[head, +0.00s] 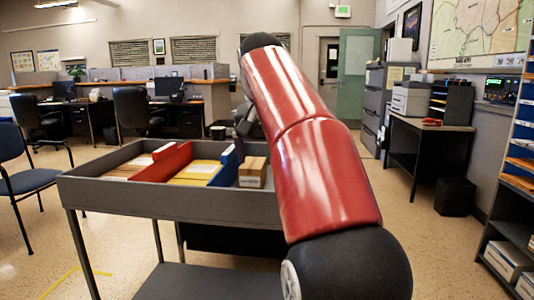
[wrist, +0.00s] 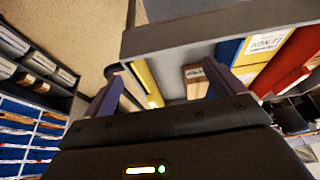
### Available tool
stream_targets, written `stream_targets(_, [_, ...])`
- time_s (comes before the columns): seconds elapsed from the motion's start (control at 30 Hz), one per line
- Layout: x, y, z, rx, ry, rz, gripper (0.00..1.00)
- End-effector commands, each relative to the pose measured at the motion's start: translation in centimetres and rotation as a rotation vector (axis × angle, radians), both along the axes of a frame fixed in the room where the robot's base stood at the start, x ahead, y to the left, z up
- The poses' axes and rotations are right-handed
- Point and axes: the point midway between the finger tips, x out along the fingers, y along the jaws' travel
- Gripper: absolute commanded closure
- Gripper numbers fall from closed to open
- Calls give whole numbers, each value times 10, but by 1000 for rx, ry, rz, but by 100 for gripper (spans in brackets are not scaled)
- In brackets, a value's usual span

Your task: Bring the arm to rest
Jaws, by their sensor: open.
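My arm rises in the head view from the lower right to the top centre, its red links bent over the right end of a grey cart (head: 170,203). My gripper is mostly hidden behind the arm there. In the wrist view my gripper (wrist: 160,88) is open, its two fingers wide apart with nothing held between them.
The tray holds a red divider (head: 165,162), a blue divider (head: 226,166) and yellow envelopes (head: 195,173). A blue chair (head: 30,180) stands left. A shelf unit (head: 515,225) stands right, with a dark bin (head: 455,197) farther back. Open floor (head: 430,245) lies between cart and shelf.

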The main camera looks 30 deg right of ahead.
Motion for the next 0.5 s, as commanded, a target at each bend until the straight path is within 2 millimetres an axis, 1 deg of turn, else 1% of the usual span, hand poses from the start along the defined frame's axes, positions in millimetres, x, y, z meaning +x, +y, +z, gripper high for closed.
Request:
stream_targets(0.23, [-1,1,0,0,0,2,6])
stream_targets(0.3, [-4,4,-2,-1,-1,14,6])
stream_targets(0.37, [-10,10,-5,-4,-4,36,6])
stream_targets(0.47, [-27,25,-18,-9,-9,100,6])
stream_targets(0.5, [-36,33,-26,-11,-12,131,6])
